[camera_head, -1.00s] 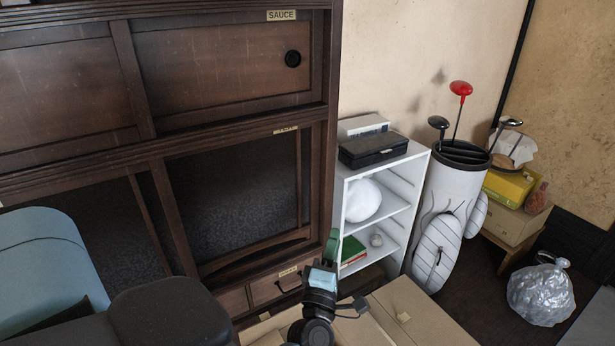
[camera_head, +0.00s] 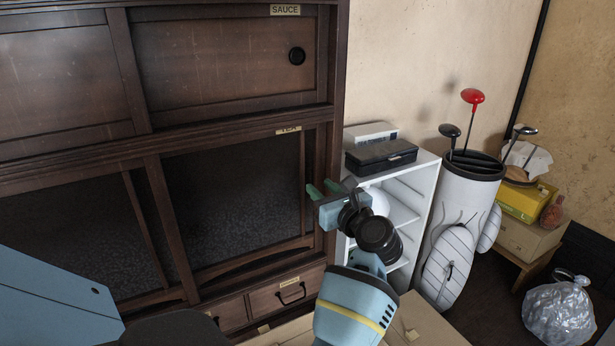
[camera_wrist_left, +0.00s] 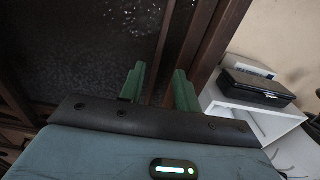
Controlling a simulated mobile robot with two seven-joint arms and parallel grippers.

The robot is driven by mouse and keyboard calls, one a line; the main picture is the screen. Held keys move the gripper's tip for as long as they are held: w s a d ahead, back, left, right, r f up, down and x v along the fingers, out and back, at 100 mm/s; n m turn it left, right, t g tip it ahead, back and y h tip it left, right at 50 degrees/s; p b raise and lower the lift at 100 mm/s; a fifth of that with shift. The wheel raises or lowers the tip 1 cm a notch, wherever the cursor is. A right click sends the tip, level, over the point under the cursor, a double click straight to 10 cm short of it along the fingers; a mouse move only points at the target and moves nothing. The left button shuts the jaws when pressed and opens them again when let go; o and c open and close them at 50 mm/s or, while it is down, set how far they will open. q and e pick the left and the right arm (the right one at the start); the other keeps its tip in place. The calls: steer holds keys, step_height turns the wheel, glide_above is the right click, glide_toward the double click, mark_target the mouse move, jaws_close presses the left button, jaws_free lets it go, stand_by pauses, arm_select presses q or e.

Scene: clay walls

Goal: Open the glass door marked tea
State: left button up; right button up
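The glass door (camera_head: 232,198) under a small tag that seems to read tea (camera_head: 288,130) is a dark pane in a brown wooden frame, in the lower part of the cabinet. It looks closed. It also shows in the left wrist view (camera_wrist_left: 105,38). My left gripper (camera_head: 321,188) is in front of the right end of this door, near its right upright. Its two green fingers stand apart with nothing held between them; they also show in the left wrist view (camera_wrist_left: 160,84). I cannot tell whether they touch the wood. My right gripper is not in view.
A white shelf (camera_head: 424,190) with a black case (camera_head: 381,156) on top stands right of the cabinet, close to my left gripper. A golf bag (camera_head: 462,205) stands beyond it. A drawer (camera_head: 285,294) is below the door. Cardboard boxes (camera_head: 425,322) lie low in front.

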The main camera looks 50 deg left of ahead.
mark_target(303, 171)
arm_select(q)
steer(key=shift+p+x, duration=0.55)
steer(key=shift+x, duration=3.4)
steer(key=shift+c, duration=0.3)
jaws_close()
